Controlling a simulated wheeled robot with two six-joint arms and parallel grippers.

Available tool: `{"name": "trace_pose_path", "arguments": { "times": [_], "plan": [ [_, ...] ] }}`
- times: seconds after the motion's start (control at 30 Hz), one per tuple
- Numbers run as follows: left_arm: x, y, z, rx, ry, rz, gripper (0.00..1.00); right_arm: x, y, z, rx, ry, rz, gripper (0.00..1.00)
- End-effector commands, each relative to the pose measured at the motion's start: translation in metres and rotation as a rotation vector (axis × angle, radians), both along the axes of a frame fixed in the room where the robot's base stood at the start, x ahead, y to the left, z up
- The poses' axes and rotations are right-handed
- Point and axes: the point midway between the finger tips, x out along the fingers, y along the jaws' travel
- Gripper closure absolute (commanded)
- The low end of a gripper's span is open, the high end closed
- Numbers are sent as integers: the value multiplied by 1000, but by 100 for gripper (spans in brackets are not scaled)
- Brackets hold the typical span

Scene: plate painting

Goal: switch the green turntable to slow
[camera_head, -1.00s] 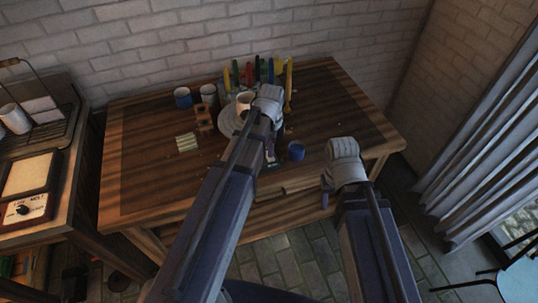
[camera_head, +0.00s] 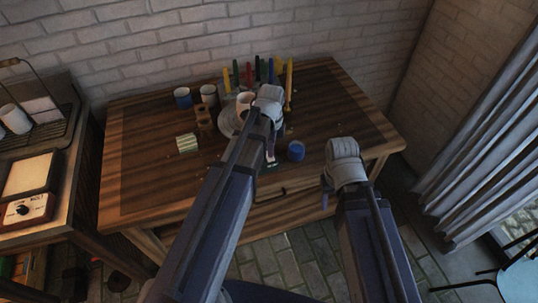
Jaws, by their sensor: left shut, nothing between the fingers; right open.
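A pale round plate or disc (camera_head: 226,122) sits on the table with a light cup (camera_head: 244,101) on it. My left gripper (camera_head: 270,92) reaches over its right side and is shut with nothing in it. A small green patch (camera_head: 270,165) shows beside my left forearm near the table's front; my arm hides most of it, and no switch can be made out. My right gripper (camera_head: 325,190) is open and empty at the table's front edge, pointing down.
A side bench with a dial box (camera_head: 26,208) is at left.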

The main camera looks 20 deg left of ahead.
Motion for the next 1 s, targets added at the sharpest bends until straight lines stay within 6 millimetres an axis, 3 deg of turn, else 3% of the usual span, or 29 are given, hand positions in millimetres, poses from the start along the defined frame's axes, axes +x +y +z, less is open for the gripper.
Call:
{"name": "trace_pose_path", "arguments": {
  "times": [1.0],
  "plan": [
    [0,0,-10,0,0,0,100,0,0,-10,0,0,0,50]
  ]
}}
